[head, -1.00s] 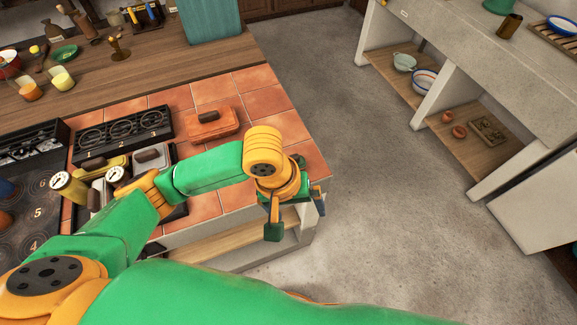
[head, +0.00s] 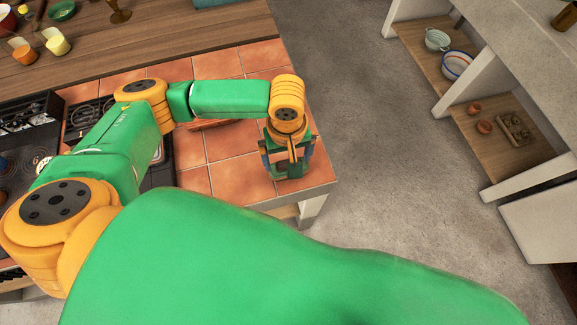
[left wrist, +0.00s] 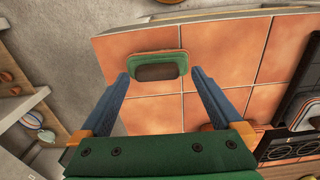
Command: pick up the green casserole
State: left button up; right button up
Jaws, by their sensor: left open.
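The green casserole (left wrist: 170,58) is a small oval-cornered dish with a dark brown lid handle, seen from above in the left wrist view. It sits on the orange tiles near the counter's edge. In the head view it is mostly hidden under my left gripper (head: 288,160), and I cannot clearly tell its outline there. My left gripper also shows in the left wrist view (left wrist: 160,76); it is open, with one blue finger on each side of the casserole's near part. I cannot tell whether the fingers touch it. My right gripper is not in view.
The tiled counter (head: 232,140) ends close to the right of the gripper, with open floor (head: 390,160) beyond. An orange dish (head: 212,125) is mostly hidden behind my left arm. The stove (head: 28,115) stands at left. A shelf unit (head: 462,72) with bowls is across the floor.

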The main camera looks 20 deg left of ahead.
pick_arm(q)
jog(key=shift+w+f, duration=0.1)
jog(key=shift+f, duration=0.5)
jog(key=shift+w+f, duration=0.25)
jog(key=shift+w, duration=0.2)
jog(key=shift+s+r, duration=0.15)
jog(key=shift+s, duration=0.05)
jog(key=c, duration=1.2)
grip_shut()
jog(key=shift+w, duration=0.15)
